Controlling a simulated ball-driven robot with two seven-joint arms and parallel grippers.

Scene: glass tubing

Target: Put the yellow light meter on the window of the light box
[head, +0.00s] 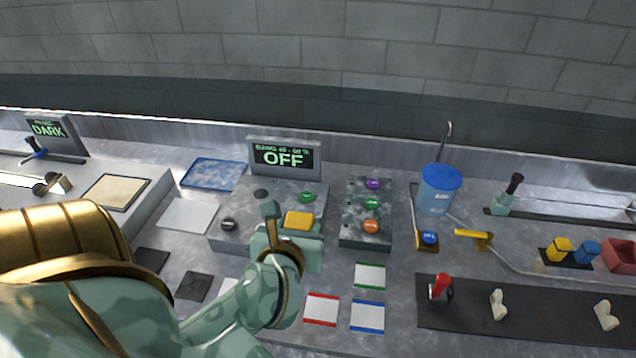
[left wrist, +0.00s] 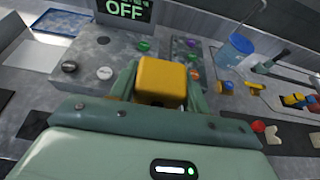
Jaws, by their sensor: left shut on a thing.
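The yellow light meter (head: 299,221) is a small yellow block. It also shows in the left wrist view (left wrist: 162,80), between the two fingers. My left gripper (head: 292,234) is shut on it, in front of and over the grey console with the OFF display. I cannot tell how high it is above the console. The light box (head: 150,195) is at the far left of the head view, with a pale cream window (head: 116,191) on top and a DARK display (head: 47,129) behind. The window is empty and lies left of my gripper. My right gripper is not in view.
The OFF display (head: 284,157) stands behind the grey console. A block with coloured knobs (head: 365,243) is to its right, then a blue-lidded container (head: 439,190). A white pad (head: 188,215) and a blue tray (head: 214,174) lie between light box and console. Levers stand at the right.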

